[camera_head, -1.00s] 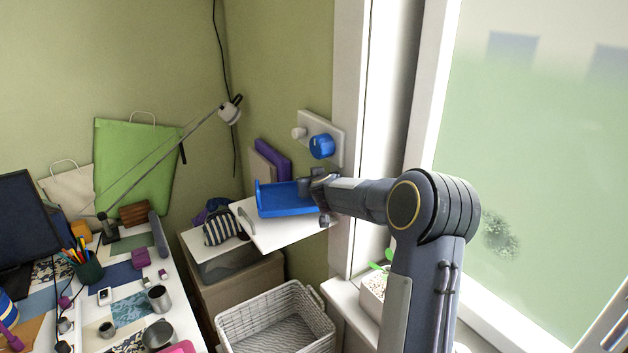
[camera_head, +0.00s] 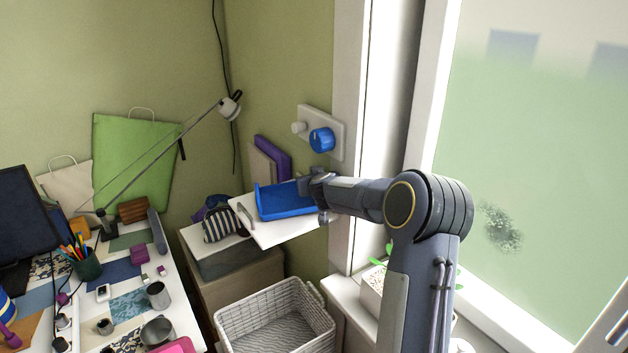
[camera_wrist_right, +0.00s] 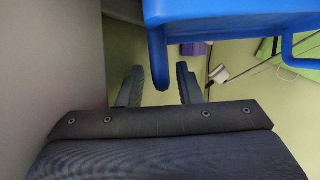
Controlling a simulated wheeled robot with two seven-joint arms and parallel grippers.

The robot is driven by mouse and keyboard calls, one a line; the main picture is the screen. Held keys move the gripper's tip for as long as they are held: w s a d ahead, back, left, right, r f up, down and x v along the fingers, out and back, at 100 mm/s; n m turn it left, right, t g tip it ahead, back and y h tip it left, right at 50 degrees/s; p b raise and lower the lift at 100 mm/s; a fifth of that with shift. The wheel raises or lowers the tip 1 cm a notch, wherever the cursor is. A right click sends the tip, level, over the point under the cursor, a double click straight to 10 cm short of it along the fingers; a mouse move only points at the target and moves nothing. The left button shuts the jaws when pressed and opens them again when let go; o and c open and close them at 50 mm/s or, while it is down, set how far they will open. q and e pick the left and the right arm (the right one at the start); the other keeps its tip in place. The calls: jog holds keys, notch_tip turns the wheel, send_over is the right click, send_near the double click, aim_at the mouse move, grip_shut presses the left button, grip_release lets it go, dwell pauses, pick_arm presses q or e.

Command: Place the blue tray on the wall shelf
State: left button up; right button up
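The blue tray (camera_head: 284,204) lies on the white wall shelf (camera_head: 262,237) in the corner. In the head view its right end is partly hidden by my right gripper (camera_head: 312,190). In the right wrist view the blue tray (camera_wrist_right: 235,15) fills the top, and a blue tab of it hangs down at the gap between the fingertips of my right gripper (camera_wrist_right: 160,85). The fingers stand apart, with space on both sides of the tab, and do not appear to pinch it. My left gripper is in neither view.
A blue knob (camera_head: 321,140) on a white wall plate and a purple thing (camera_head: 272,158) are above and behind the shelf. A white basket (camera_head: 275,318) stands below. The window frame (camera_head: 349,150) is close on the right. A cluttered desk (camera_head: 185,322) is at left.

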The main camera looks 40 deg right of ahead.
jog(key=shift+r, duration=0.1)
jog(key=shift+r+p, duration=0.35)
jog(key=v, duration=1.2)
jog(key=s+a+r+n+y, duration=0.15)
jog(key=s+a+y, duration=0.3)
jog(key=a, duration=0.55)
jog(key=s+a+n+y, duration=0.2)
jog(key=s+a+y, duration=0.3)
jog(key=a, duration=0.5)
jog(key=s+a+f+g, duration=0.3)
jog(key=s+a+f, duration=0.1)
jog(key=s, duration=0.6)
jog(key=s+a+f+g+y, duration=0.1)
jog(key=s+a+f+g, duration=0.2)
jog(key=s+f, duration=0.3)
jog(key=s+a, duration=0.1)
jog(key=s, duration=0.3)
jog(key=shift+s+a, duration=0.2)
